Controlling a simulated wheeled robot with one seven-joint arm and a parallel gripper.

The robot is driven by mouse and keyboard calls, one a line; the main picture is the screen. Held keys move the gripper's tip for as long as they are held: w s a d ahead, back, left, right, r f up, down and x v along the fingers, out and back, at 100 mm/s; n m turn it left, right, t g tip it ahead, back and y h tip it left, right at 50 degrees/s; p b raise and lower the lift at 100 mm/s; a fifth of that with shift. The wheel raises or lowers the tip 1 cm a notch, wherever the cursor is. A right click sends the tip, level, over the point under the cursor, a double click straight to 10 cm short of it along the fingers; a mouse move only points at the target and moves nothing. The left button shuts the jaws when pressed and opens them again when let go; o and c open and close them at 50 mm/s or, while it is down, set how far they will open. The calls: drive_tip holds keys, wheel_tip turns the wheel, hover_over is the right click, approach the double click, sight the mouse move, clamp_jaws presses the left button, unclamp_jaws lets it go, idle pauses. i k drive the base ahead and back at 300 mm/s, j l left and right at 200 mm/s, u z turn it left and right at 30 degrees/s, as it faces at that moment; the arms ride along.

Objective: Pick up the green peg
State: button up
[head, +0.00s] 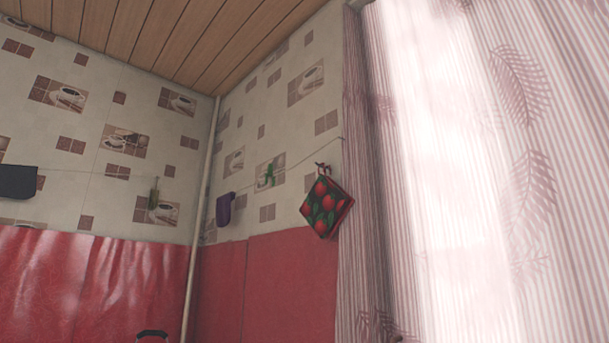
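My gripper is not in view.
On the same line hang a purple cloth item (224,210) to the left and a red patterned potholder (326,207) to the right. A small dull-green item (153,194) and a dark item (18,181) hang along the left wall. A pipe (202,180) stands in the corner; a striped curtain (370,240) covers the right.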

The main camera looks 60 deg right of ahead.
sight(269, 173)
drive_tip(key=k+j+z, duration=0.1)
drive_tip(key=z, duration=2)
